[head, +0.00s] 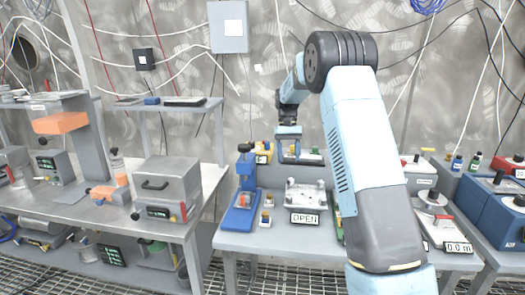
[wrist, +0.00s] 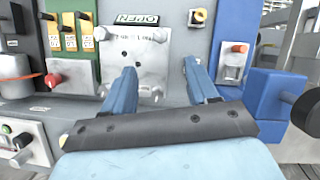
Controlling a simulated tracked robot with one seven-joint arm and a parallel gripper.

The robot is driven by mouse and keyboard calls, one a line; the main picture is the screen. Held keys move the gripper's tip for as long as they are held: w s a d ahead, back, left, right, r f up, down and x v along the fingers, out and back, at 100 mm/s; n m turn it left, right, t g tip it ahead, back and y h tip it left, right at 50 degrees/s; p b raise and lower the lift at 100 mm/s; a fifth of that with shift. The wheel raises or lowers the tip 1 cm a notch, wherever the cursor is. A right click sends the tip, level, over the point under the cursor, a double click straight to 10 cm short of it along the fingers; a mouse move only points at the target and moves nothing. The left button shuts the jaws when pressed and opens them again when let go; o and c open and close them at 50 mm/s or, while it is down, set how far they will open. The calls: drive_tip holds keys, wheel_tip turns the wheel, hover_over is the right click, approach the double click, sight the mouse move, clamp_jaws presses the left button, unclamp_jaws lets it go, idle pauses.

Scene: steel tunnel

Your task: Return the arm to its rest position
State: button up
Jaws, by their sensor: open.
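My arm reaches up from the front of the head view, bends at a dark elbow and comes down over the middle bench (head: 262,241). My gripper (head: 298,158) hangs above the back part of that bench. In the wrist view my gripper (wrist: 160,68) has its two blue fingers spread, with nothing between them. I cannot tell the exact gap to the plate.
A blue device (head: 243,195) stands left of the plate. Blue boxes (head: 490,215) stand at the right. A grey box with a handle (head: 168,190) is on the left bench. A wall box (head: 229,27) and loose cables are behind. The floor is grating.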

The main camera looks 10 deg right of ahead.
drive_tip(key=s+r+t, duration=0.5)
drive_tip(key=s+r, duration=1)
drive_tip(key=s, duration=0.5)
drive_tip(key=s+f+n+t, duration=0.1)
drive_tip(key=s+t, duration=0.4)
drive_tip(key=s, duration=1.7)
drive_tip(key=shift+s+a+f, duration=0.35)
drive_tip(key=shift+s+f, duration=0.05)
drive_tip(key=shift+f, duration=0.05)
